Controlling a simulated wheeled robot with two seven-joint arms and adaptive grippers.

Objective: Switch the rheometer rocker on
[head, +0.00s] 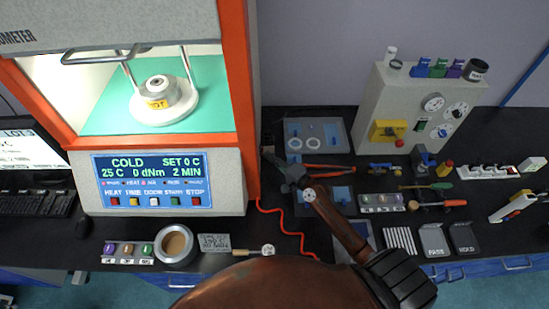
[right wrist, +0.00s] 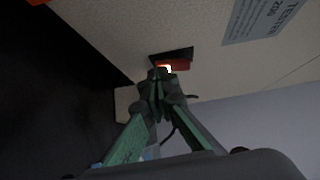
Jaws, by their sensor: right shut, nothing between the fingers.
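The rheometer (head: 243,100) is the large machine with an orange frame and a lit chamber at the left of the head view. Its blue display (head: 150,172) is lit and reads COLD, 25 C, 0 dNm, 2 MIN. In the right wrist view the red rocker (right wrist: 180,64) sits in a dark recess in the pale side panel, with a bright glow at its left part. My right gripper (right wrist: 160,76) is shut and empty, its tips right at the rocker; contact is unclear. In the head view my right gripper (head: 271,157) is beside the machine's right side. My left gripper is out of view.
A red cable (head: 290,232) runs along the bench near my right arm. A grey tray (head: 317,135), red-handled pliers (head: 330,169) and a pale control box (head: 415,110) stand to the right.

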